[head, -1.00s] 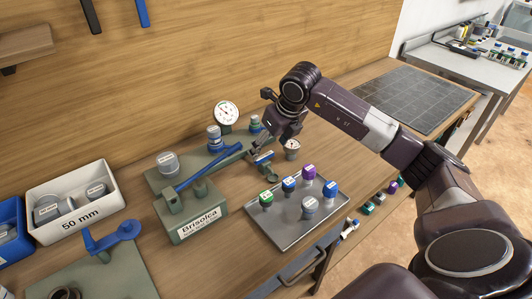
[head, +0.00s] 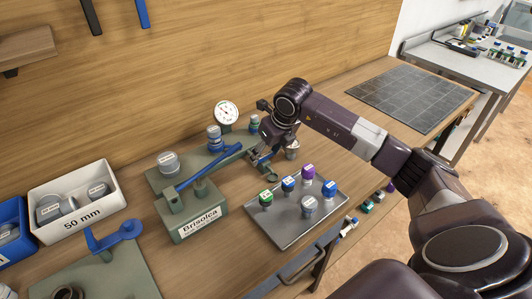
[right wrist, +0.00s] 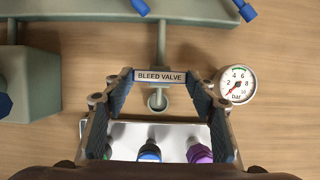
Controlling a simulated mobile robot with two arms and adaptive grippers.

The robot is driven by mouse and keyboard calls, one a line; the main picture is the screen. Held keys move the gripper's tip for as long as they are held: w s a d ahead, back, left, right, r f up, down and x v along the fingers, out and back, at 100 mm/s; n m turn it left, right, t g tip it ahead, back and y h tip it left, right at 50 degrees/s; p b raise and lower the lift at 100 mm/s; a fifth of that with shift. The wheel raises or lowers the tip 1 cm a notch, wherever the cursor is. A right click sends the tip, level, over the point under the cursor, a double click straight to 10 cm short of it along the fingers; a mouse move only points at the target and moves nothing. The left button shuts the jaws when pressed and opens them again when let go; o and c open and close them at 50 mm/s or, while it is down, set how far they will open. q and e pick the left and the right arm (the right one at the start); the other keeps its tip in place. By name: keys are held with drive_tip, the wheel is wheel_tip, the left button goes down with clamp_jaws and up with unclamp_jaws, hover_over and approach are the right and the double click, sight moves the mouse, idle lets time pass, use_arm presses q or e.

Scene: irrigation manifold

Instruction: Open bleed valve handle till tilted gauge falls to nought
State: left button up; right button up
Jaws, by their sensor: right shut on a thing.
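The bleed valve handle, a bar labelled "BLEED VALVE" (right wrist: 160,76), lies crosswise between the fingertips of my right gripper (right wrist: 161,82) in the right wrist view. The gripper is shut on it at its ends. In the head view my right gripper (head: 257,156) is low over the right end of the green manifold (head: 155,182) and hides the handle. The small tilted gauge (right wrist: 236,86), marked in bar, shows just right of the gripper; its red needle points to the lower left, near the low end. My left gripper is out of view.
A larger white gauge (head: 227,113) stands behind the manifold. A long blue lever (head: 208,167) runs along it. A metal tray (head: 283,232) with several coloured-cap pieces sits close in front of the gripper. A white "50 mm" bin (head: 108,215) stands left.

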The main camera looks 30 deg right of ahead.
drive_tip(key=shift+d+f+n+y+b, duration=0.1)
drive_tip(key=shift+d+n+y+b, duration=0.15)
drive_tip(key=shift+n+y+b, duration=0.75)
drive_tip(key=n+b, duration=0.1)
drive_tip(key=n, duration=0.1)
drive_tip(key=shift+w+n+g, duration=0.1)
drive_tip(key=shift+n+g, duration=0.2)
drive_tip(key=shift+n, duration=0.1)
drive_tip(key=n+b, duration=0.1)
drive_tip(key=n, duration=0.1)
drive_tip(key=shift+w+d+n+g+y, duration=0.1)
drive_tip(key=shift+n+g+y, duration=0.2)
drive_tip(key=shift+n+y, duration=0.1)
drive_tip(key=n, duration=0.1)
drive_tip(key=n+g+b, duration=0.1)
drive_tip(key=n, duration=0.1)
drive_tip(key=n+y, duration=0.1)
drive_tip(key=n, duration=0.1)
drive_tip(key=shift+w+d+g, duration=0.1)
drive_tip(key=shift+w+g, duration=0.15)
drive_tip(key=shift+g, duration=0.15)
drive_tip(key=n+g, duration=0.1)
drive_tip(key=n, duration=0.1)
drive_tip(key=n+b, duration=0.1)
drive_tip(key=n, duration=0.2)
drive_tip(key=shift+w+g, duration=0.2)
drive_tip(key=shift+g, duration=0.2)
drive_tip(key=o, duration=1.2)
drive_tip(key=shift+c, duration=0.2)
